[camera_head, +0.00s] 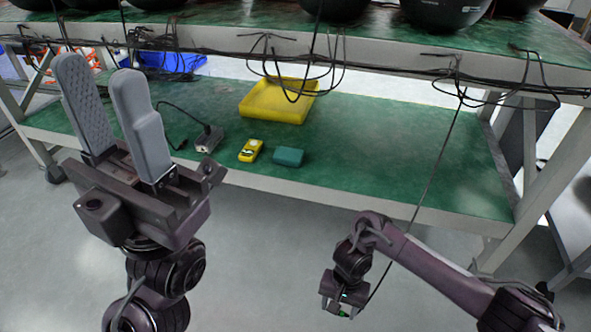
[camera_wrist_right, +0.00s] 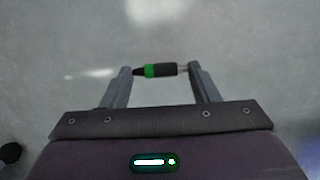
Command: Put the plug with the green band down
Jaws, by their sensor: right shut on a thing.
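The plug with the green band (camera_wrist_right: 167,70) is black and lies lengthwise between the two fingertips of my right gripper (camera_wrist_right: 159,71) in the right wrist view. Grey floor shows behind it. In the head view my right gripper (camera_head: 341,305) hangs low in front of the rack, and a small bit of green shows at its tips. A thin black cable (camera_head: 432,172) runs from the upper shelf's edge down to this gripper. My left gripper (camera_head: 99,72) is open and empty, its grey fingers pointing up in front of the rack's left part.
The lower green shelf (camera_head: 390,150) holds a yellow tray (camera_head: 262,113), a yellow meter (camera_head: 250,151), a teal box (camera_head: 288,157) and a grey adapter (camera_head: 208,138). Its right half is clear. Loose cables hang from the upper shelf (camera_head: 400,55).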

